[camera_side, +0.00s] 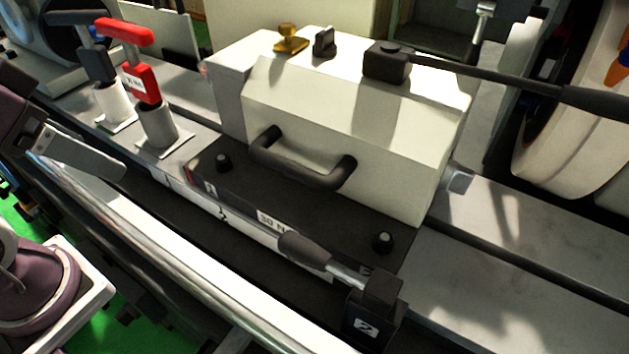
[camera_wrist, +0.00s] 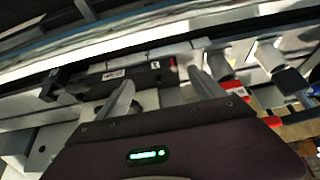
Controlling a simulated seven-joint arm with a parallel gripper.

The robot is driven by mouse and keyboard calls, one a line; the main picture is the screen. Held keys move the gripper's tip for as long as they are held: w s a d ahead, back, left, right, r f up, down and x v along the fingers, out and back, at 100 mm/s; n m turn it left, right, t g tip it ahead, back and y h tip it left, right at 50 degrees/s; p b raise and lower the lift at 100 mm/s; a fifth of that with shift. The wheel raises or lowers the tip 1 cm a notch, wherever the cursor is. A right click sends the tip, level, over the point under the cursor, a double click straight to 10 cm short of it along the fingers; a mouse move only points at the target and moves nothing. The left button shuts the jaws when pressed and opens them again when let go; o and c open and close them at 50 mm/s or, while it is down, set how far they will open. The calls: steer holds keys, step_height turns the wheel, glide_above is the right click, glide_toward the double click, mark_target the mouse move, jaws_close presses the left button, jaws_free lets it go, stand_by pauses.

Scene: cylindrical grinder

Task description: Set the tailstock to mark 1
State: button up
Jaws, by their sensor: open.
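The tailstock (camera_side: 345,135) is a cream housing with a dark bar handle (camera_side: 300,165) on its front. It sits on a dark base plate (camera_side: 370,215) with black knobs. A black block labelled 2 (camera_side: 373,315) with a dark-gripped lever (camera_side: 310,250) is at the front right. My gripper (camera_wrist: 162,80) is open and empty. In the side view one finger shows at the left edge, apart from the tailstock.
A red-handled tool (camera_side: 140,75) and a dark-handled tool (camera_side: 97,60) stand in cylindrical holders left of the tailstock, near my gripper. A long black lever (camera_side: 490,75) extends right from the housing top. The machine bed (camera_side: 490,285) is bare at right.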

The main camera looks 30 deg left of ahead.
stand_by(0.4)
steer(key=shift+w+d+r, duration=0.1)
steer(key=shift+w+r, duration=0.05)
steer(key=shift+w, duration=0.05)
steer(key=c, duration=0.4)
steer(key=w+d+r+m, duration=0.1)
steer(key=m, duration=0.1)
steer(key=w+d+m, duration=0.1)
steer(key=w+m, duration=0.1)
steer(key=w+d+r+m+g, duration=0.1)
steer(key=w+m, duration=0.1)
steer(key=shift+w+d+r, duration=0.15)
steer(key=shift+w+r, duration=0.05)
steer(key=shift+r, duration=0.15)
steer(key=c, duration=0.4)
steer(key=m+g, duration=0.2)
steer(key=m, duration=1)
glide_above(288, 163)
steer(key=s, duration=0.2)
steer(key=s+x, duration=0.1)
steer(key=x, duration=0.7)
steer(key=shift+w+f, duration=0.25)
steer(key=shift+w, duration=0.1)
steer(key=shift+w+f, duration=0.15)
steer(key=shift+f, duration=0.3)
jaws_close()
